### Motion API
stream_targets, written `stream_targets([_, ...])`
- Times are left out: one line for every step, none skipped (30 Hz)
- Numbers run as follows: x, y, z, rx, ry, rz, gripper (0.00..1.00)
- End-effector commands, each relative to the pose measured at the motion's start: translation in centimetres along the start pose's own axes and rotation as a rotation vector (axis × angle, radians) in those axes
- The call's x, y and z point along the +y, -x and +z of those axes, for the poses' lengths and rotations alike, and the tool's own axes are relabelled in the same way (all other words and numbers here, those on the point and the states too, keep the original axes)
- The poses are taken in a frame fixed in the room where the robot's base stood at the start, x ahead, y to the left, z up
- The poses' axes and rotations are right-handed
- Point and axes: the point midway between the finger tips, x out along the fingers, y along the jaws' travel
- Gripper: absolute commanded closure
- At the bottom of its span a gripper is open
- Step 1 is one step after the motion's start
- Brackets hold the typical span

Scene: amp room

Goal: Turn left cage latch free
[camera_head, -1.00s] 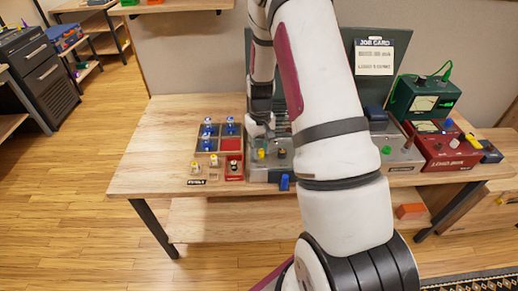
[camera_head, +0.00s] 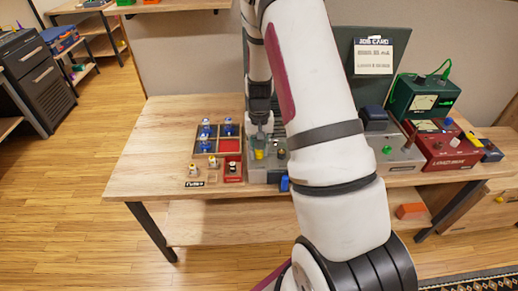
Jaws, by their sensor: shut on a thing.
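A grey amp chassis (camera_head: 257,172) stands on the bench, partly hidden behind my arm. A yellow piece (camera_head: 259,154) and a dark knob (camera_head: 280,153) show on its top near the front. My gripper (camera_head: 261,137) points down over the chassis's left part, just behind and above the yellow piece. Its fingers are close together on something small, apparently the left cage latch, which the fingers hide. The latch's angle cannot be told. Part of a dark slatted cage (camera_head: 278,131) shows right of the fingers.
A sectioned tray (camera_head: 207,145) with several blue-and-white tubes and a red compartment stands left of the chassis. A blue item (camera_head: 284,184) is at the chassis front. A grey box (camera_head: 398,154), red meter box (camera_head: 447,150) and green meter box (camera_head: 424,97) stand right. The bench's left end is clear.

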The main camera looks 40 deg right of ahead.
Motion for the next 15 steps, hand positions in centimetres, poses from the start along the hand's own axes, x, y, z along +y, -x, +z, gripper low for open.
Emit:
stream_targets([-0.01, 0.07, -0.09, 0.003, -0.001, -0.001, 1.00])
stream_targets([-0.01, 0.07, -0.08, 0.003, -0.001, -0.001, 1.00])
stream_targets([-0.01, 0.07, -0.09, 0.003, -0.001, -0.001, 1.00])
stream_targets([-0.01, 0.07, -0.09, 0.003, -0.001, -0.001, 1.00])
stream_targets([-0.01, 0.07, -0.09, 0.003, -0.001, -0.001, 1.00])
stream_targets([-0.01, 0.07, -0.09, 0.003, -0.001, -0.001, 0.67])
stream_targets([-0.01, 0.06, -0.08, 0.002, -0.001, -0.001, 0.60])
stream_targets([0.00, 0.06, -0.08, 0.002, 0.000, 0.000, 0.55])
stream_targets([0.00, 0.05, -0.07, 0.002, 0.000, 0.000, 0.55])
stream_targets([0.00, 0.05, -0.06, 0.002, 0.000, 0.000, 0.55])
stream_targets([0.00, 0.04, -0.05, 0.002, 0.000, 0.000, 0.55])
stream_targets([0.00, 0.03, -0.05, 0.001, 0.000, 0.000, 0.55])
stream_targets([0.00, 0.03, -0.04, 0.001, 0.000, 0.000, 0.55])
stream_targets([0.00, 0.03, -0.04, 0.001, 0.001, 0.000, 0.55])
stream_targets([0.00, 0.02, -0.03, 0.001, 0.001, 0.000, 0.55])
